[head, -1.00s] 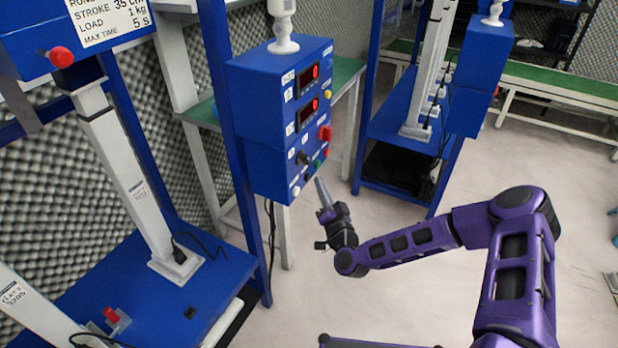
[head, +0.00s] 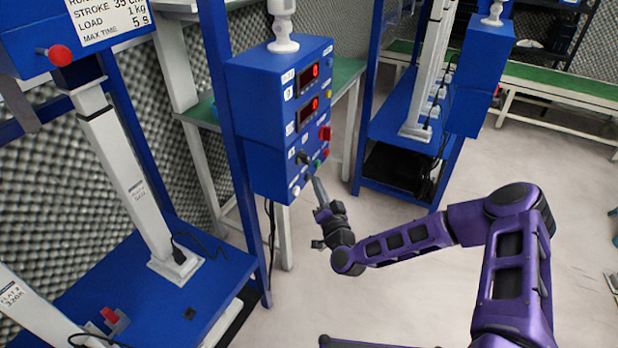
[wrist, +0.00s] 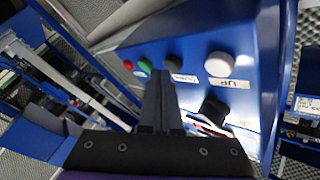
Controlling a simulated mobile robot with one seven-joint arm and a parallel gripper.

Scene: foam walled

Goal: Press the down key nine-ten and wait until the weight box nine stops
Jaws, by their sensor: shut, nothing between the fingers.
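The blue control box (head: 270,125) stands left of centre in the head view, with two red displays and a column of keys. In the wrist view a black key (wrist: 173,61) has a label that seems to read DOWN, partly hidden by my fingers. A white key (wrist: 219,65) labelled UP is to its right. My gripper (head: 311,172) is shut and empty, its tips at the lower keys. In the wrist view the fingertips overlap the black key's lower left edge; contact cannot be told. I cannot tell which box is weight box nine.
A black knob (wrist: 213,110) is close beside my fingers in the wrist view. A green key (wrist: 145,65) and a red key (wrist: 128,64) are to the left. A blue stand (head: 225,285) with white columns is at left. Floor right of the box is open.

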